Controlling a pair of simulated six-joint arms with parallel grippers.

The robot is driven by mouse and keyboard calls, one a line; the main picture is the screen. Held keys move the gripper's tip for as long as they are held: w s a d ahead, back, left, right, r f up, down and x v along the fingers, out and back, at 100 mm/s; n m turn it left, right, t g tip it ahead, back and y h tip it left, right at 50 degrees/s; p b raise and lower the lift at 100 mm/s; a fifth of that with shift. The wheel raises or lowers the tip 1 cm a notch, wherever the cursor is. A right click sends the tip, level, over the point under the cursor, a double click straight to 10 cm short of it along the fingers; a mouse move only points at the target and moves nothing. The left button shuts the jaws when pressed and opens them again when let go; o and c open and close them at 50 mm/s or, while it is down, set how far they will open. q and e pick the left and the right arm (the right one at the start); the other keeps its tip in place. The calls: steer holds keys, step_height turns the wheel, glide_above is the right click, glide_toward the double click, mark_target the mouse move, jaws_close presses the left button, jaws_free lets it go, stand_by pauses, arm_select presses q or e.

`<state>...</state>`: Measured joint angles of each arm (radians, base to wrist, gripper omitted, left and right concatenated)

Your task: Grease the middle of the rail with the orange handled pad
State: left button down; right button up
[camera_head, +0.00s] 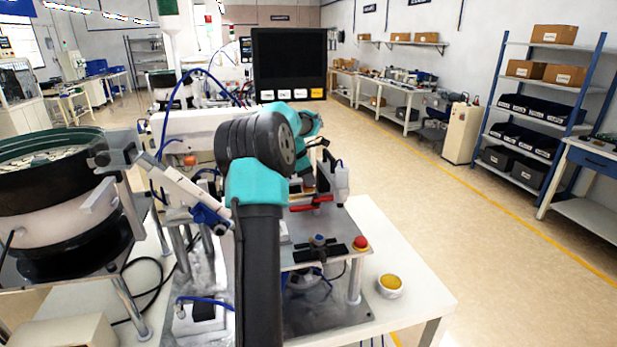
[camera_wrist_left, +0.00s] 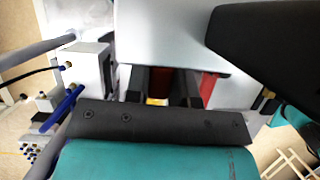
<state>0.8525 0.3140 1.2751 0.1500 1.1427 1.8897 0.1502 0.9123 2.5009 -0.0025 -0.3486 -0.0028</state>
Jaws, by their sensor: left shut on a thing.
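My left arm reaches forward over the middle of the station, and its elbow and forearm cover much of the head view. My left gripper (camera_wrist_left: 161,88) is shut in the left wrist view. Its dark fingers stand on either side of a reddish-orange handle, the orange handled pad (camera_wrist_left: 159,80), mostly hidden by the gripper and a pale grey block. The pad's greasing face is not visible. A small white cup with yellow grease (camera_head: 390,284) stands on the front right of the white table. I cannot pick out the rail surely; my arm hides that area. My right gripper is out of view.
A dark bowl feeder (camera_head: 52,190) stands at the left. A red clamp-like part (camera_head: 311,203) and a red button (camera_head: 361,243) are on the station, right of my arm. A screen (camera_head: 289,60) stands behind. The white table (camera_head: 420,290) has bare room around the cup.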

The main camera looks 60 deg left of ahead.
arm_select(q)
steer(key=shift+f, duration=0.95)
stand_by(0.9)
steer(key=shift+s, duration=0.1)
steer(key=shift+s+a+r, duration=0.1)
steer(key=shift+s+a, duration=0.1)
steer(key=shift+s, duration=0.55)
steer(key=shift+s+a, duration=0.2)
steer(key=shift+s, duration=0.65)
steer(key=shift+s+a, duration=0.25)
steer(key=shift+s, duration=0.6)
steer(key=shift+s+a, duration=0.2)
steer(key=shift+s, duration=0.6)
steer(key=shift+s+a+f, duration=0.15)
steer(key=shift+s+a, duration=0.05)
steer(key=shift+s, duration=0.65)
steer(key=shift+s+a+f, duration=0.15)
steer(key=shift+s+a, duration=0.05)
steer(key=shift+s, duration=0.6)
